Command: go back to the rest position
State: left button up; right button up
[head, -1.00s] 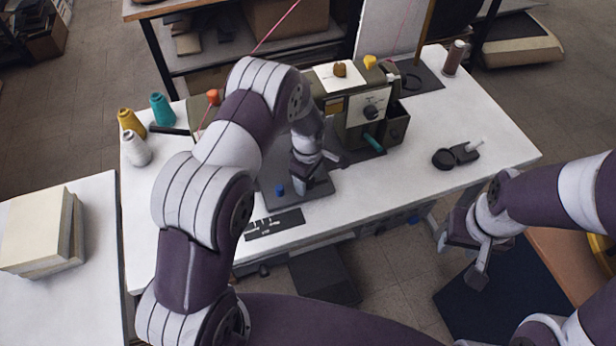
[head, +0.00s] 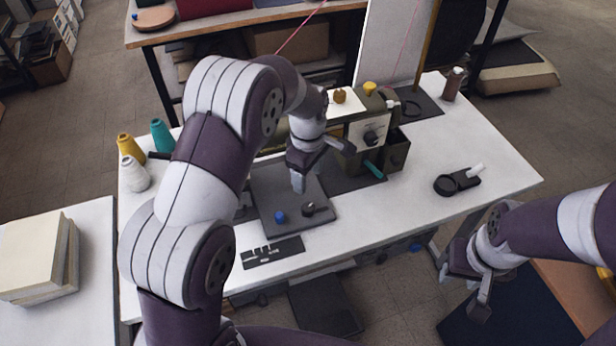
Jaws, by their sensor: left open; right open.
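My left arm reaches in from the left over the white sewing table (head: 420,215). My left gripper (head: 314,180) is open, above the dark plate (head: 262,187) in front of the sewing machine (head: 362,130); its fingers are partly hidden by its own wrist, and it holds nothing that I can see. My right gripper (head: 462,292) is open and empty at the right, off the table's front edge, above the dark floor mat (head: 520,270). On the dark plate are a blue knob (head: 280,216) and a small dark knob (head: 308,209).
Yellow (head: 130,149), teal (head: 161,136) and white (head: 134,174) thread cones stand at the table's left. A black round holder (head: 446,184) lies at the right. A brown bottle (head: 453,84) stands at the back right.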

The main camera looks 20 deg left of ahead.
pick_arm(q)
jog(key=s+a+r+m, duration=0.2)
jog(key=s+m, duration=0.5)
jog(key=s, duration=0.2)
jog(key=s+a+r+m+t, duration=0.1)
jog(key=s+a+r+m, duration=0.1)
jog(key=s+m, duration=0.5)
jog(key=s, duration=0.3)
jog(key=shift+s+r, duration=0.15)
jog(key=shift+r, duration=0.15)
